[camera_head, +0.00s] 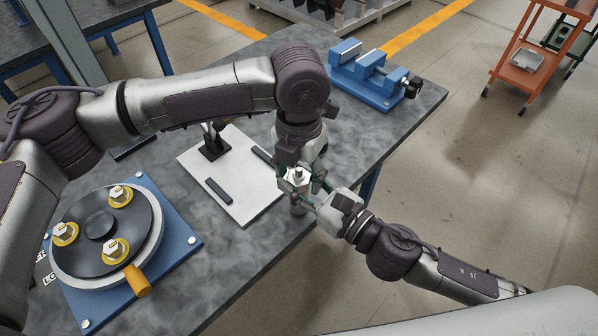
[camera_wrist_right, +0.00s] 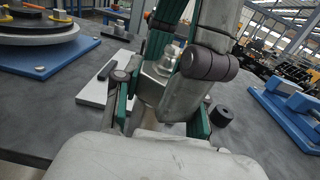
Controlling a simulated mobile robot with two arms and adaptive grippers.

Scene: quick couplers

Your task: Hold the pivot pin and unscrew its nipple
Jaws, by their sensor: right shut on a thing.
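The pivot pin (camera_head: 297,207) is a silver metal part held upright near the table's front edge, with its nipple (camera_head: 299,175) at the top. My right gripper (camera_head: 314,198) comes from the lower right and is shut on the pin. In the right wrist view its green-padded fingers (camera_wrist_right: 158,115) stand either side of the metal body (camera_wrist_right: 152,86). My left gripper (camera_head: 302,168) reaches down from above at the nipple. Its fingers overlap the nipple (camera_wrist_right: 168,57) in the right wrist view, so whether they grip it is unclear.
A round black turntable (camera_head: 78,232) with several yellow-ringed hex fittings sits on a blue plate (camera_head: 186,241) at left. A white board (camera_head: 240,205) carries black strips and a black stand (camera_head: 213,146). A blue vise (camera_head: 365,78) stands at the back right. Grey tabletop is free between them.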

